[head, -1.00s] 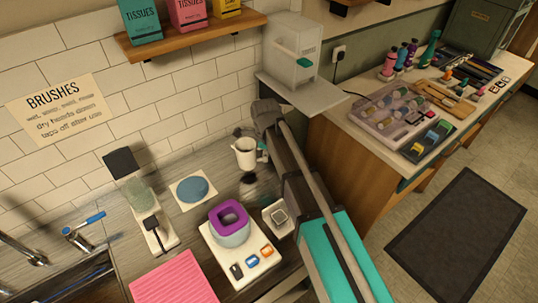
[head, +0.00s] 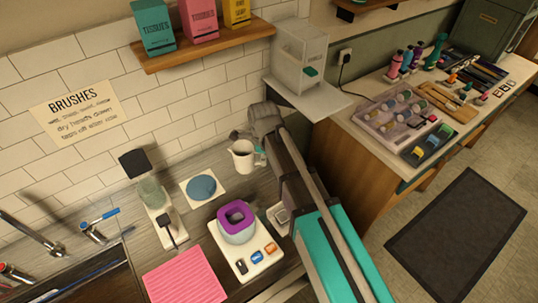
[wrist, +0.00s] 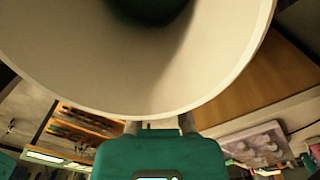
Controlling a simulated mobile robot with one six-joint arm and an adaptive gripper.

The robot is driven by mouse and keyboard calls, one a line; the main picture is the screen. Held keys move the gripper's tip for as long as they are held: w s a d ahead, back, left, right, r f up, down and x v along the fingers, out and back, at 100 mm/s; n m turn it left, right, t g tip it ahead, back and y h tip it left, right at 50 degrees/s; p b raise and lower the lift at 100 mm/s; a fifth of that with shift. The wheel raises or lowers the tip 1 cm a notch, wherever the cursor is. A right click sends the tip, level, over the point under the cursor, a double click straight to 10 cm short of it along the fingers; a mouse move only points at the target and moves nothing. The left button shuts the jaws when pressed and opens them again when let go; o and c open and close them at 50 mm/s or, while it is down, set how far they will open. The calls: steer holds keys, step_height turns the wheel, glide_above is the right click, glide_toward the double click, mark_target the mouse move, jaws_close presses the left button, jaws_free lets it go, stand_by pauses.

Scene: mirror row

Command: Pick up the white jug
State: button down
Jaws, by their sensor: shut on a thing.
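The white jug (head: 243,155) is upright near the back of the counter, beside the tiled wall. My gripper (head: 260,150) is at its right side, shut on it; my arm hides part of that side. In the wrist view the jug (wrist: 110,75) fills the top, with its pale rim and dark inside close to the camera. My gripper (wrist: 160,125) shows below the rim, its fingertips partly hidden behind the jug. I cannot tell how far the jug's base is from the counter.
Left of the jug lies a blue disc (head: 202,187) on a white square. In front are a purple-topped pot (head: 236,221) on a white tray and a pink cloth (head: 186,277). A white dispenser (head: 299,58) stands on a shelf behind my arm.

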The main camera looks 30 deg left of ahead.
mark_target(250, 158)
steer(key=s+r+p, duration=0.2)
steer(key=s+r, duration=0.1)
steer(key=s, duration=0.3)
steer(key=shift+s+d+p, duration=0.3)
steer(key=shift+d, duration=0.05)
steer(key=shift+s, duration=0.1)
stand_by(0.4)
stand_by(0.5)
